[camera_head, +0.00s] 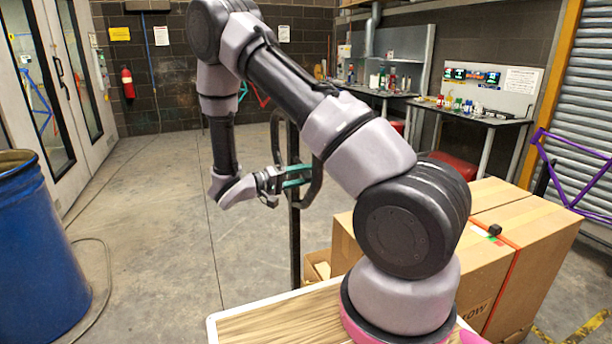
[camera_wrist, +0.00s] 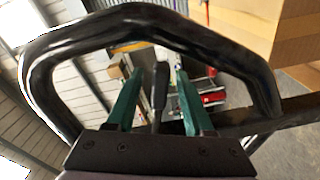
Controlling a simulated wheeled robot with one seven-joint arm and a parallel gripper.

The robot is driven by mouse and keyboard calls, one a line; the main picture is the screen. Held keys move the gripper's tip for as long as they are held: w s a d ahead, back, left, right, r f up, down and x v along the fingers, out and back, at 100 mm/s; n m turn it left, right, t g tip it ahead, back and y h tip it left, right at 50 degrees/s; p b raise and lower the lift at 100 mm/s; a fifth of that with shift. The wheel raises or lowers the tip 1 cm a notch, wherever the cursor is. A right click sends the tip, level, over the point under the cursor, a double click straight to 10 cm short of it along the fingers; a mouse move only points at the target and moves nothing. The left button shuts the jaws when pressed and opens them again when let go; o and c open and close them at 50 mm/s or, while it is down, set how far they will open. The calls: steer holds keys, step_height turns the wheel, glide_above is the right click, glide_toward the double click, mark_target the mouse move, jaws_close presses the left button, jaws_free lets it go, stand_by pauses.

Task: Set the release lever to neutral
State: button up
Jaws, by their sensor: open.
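A black loop-shaped handle (camera_head: 317,170) stands on a dark upright post in the head view. My gripper (camera_head: 297,178), with green fingers, reaches to this handle from the left. In the wrist view the handle (camera_wrist: 150,22) arches around my gripper (camera_wrist: 160,78). The two green fingers are spread apart. A slim dark lever (camera_wrist: 157,88) shows in the gap between them, seemingly the release lever. It appears apart from both fingers, though depth is hard to judge. The lever cannot be made out in the head view, and its setting is not readable.
A blue drum (camera_head: 38,260) stands at the left. Cardboard boxes (camera_head: 535,240) stand at the right, behind my arm's base. A purple frame (camera_head: 580,180) is at the far right. Workbenches (camera_head: 480,118) line the back. The concrete floor in the middle left is clear.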

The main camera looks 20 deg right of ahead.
jaws_close()
stand_by(1.3)
